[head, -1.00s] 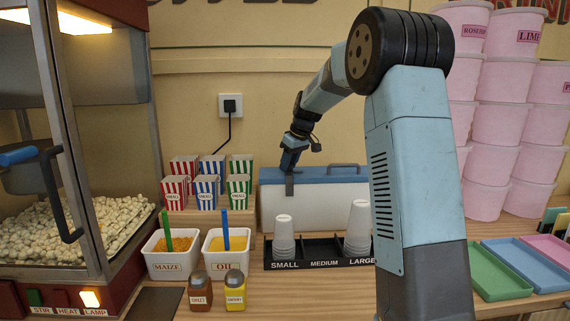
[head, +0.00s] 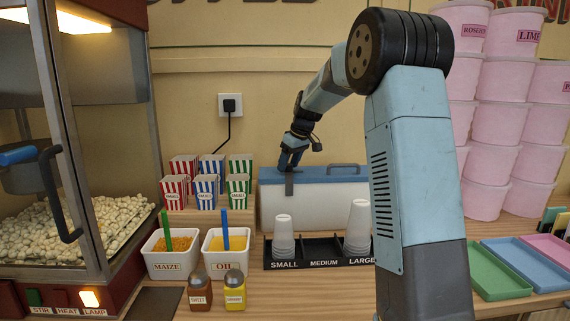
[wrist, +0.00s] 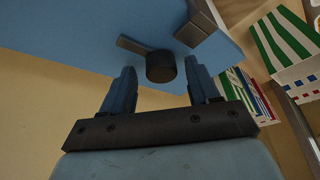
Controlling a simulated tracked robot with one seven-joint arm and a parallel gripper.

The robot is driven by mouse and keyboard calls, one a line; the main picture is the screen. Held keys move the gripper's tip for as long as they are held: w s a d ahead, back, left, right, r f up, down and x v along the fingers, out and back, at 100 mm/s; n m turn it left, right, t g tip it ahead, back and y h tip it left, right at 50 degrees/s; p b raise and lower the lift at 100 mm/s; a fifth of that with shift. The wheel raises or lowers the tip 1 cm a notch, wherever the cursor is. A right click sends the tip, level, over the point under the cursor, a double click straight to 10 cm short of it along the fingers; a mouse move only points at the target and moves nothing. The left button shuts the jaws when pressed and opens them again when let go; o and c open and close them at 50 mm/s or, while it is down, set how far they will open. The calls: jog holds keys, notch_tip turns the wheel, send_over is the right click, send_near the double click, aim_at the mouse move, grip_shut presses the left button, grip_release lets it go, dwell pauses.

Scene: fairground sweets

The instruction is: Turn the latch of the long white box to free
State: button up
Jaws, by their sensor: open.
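The long white box (head: 300,212) with a blue lid (head: 325,175) stands against the back wall. A grey strap (head: 289,184) hangs over its front edge near the left end; it shows in the wrist view as a grey bracket (wrist: 202,24). In the wrist view the latch is a round black knob (wrist: 160,67) with a flat grey lever (wrist: 131,46) pointing up-left, on the blue lid. My gripper (head: 289,165) is over the lid's left part. In the wrist view its open fingers (wrist: 160,72) stand either side of the knob, with gaps; I cannot tell the depth.
A cup rack (head: 322,250) stands in front of the box. Striped cartons (head: 207,187) are close to its left, with maize (head: 172,262) and oil (head: 222,265) tubs in front. Pink tubs (head: 500,125) are stacked at right. A lid handle (head: 343,166) lies right of my gripper.

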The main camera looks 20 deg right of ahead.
jog(key=shift+r, duration=0.1)
jog(key=v, duration=1.3)
jog(key=shift+s+r, duration=0.15)
jog(key=shift+r, duration=0.05)
jog(key=shift+d, duration=0.1)
jog(key=s+a+m+h, duration=0.1)
jog(key=s+a+m, duration=0.25)
jog(key=s, duration=1.75)
jog(key=s+f+m, duration=0.1)
jog(key=s+f, duration=0.2)
jog(key=s, duration=0.4)
jog(key=s+f+m+t+h, duration=0.1)
jog(key=s+f, duration=0.3)
jog(key=s, duration=0.3)
jog(key=s+a+f+m+t, duration=0.1)
jog(key=s+f, duration=0.3)
jog(key=s, duration=0.3)
jog(key=shift+a+f, duration=0.15)
